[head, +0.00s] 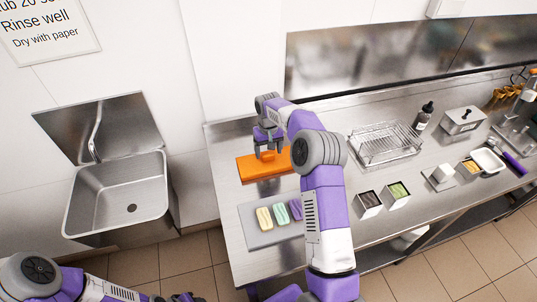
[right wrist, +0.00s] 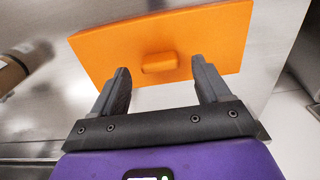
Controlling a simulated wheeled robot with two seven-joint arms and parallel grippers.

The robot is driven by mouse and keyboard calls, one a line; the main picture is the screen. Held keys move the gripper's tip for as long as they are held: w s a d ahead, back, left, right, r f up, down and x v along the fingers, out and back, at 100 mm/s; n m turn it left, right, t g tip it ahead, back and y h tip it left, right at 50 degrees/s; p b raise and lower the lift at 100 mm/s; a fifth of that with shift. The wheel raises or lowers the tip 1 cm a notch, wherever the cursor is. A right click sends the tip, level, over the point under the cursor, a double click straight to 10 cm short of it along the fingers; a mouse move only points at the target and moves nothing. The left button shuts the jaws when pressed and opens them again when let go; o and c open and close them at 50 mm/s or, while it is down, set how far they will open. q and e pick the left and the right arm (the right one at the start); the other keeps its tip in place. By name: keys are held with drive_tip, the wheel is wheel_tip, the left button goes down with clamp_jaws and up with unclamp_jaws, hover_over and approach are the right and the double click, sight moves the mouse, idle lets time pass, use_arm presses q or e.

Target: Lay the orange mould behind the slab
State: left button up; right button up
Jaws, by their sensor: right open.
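The orange mould (head: 247,169) is a flat rectangular plate lying on the steel counter, beyond the grey slab (head: 262,238) with a strip of bare counter between. The slab carries yellow, green and purple bars. My right gripper (head: 268,153) is over the mould. In the right wrist view, the right gripper (right wrist: 160,72) is open, its fingers apart on either side of the small raised block on the mould (right wrist: 215,35), with nothing clamped. My left gripper (head: 185,298) shows only in part at the bottom edge; its jaws cannot be made out.
A wire rack (head: 386,143) on a tray, two small open boxes (head: 370,203) and a dark bottle (head: 423,116) stand to the right on the counter. A sink (head: 118,195) hangs at left. The counter's left edge is close to the mould.

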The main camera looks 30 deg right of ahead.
sight(268, 155)
wheel_tip(268, 155, up, 9)
drive_tip(key=shift+p, duration=0.35)
drive_tip(key=shift+r, duration=0.1)
